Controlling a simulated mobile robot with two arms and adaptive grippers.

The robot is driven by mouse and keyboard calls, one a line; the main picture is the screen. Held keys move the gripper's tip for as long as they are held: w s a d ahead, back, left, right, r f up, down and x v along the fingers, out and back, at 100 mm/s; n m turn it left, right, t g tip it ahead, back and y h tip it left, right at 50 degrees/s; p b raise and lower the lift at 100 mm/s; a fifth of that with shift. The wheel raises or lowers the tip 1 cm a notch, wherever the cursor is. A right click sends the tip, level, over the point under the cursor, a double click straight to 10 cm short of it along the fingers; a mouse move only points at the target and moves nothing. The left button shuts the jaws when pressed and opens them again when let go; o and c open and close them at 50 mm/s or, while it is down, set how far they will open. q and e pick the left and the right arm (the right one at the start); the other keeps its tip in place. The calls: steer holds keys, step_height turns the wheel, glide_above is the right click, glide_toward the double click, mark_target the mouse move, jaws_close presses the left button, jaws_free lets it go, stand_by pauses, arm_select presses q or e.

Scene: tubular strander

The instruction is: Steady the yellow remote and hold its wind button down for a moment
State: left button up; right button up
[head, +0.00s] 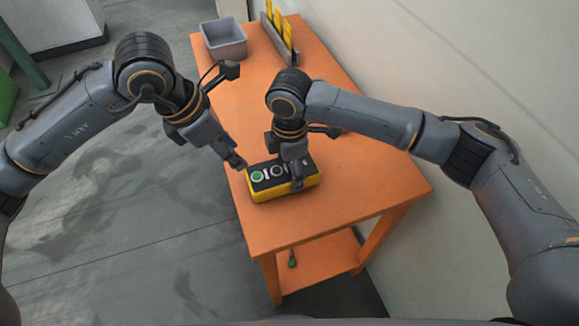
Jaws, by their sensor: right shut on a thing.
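The yellow remote (287,190) lies on the near part of the orange table, its dark top face up. A green button (257,176) shows at its left end, with grey round markings or buttons beside it. My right gripper (297,181) comes down from above and is shut on the remote, right of its middle, hiding part of the top face. My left gripper (239,164) points down and right, its fingertips together and empty, just left of and behind the green button. It looks apart from the remote. Which button is the wind button cannot be read.
The orange table (340,205) is clear in front and to the right of the remote. A grey bin (225,40) and a rack with yellow pieces (278,30) stand at its far end. A pale wall runs along the right. A small green-tipped item (292,260) is on the lower shelf.

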arm_select(q)
jaws_close()
stand_by(1.2)
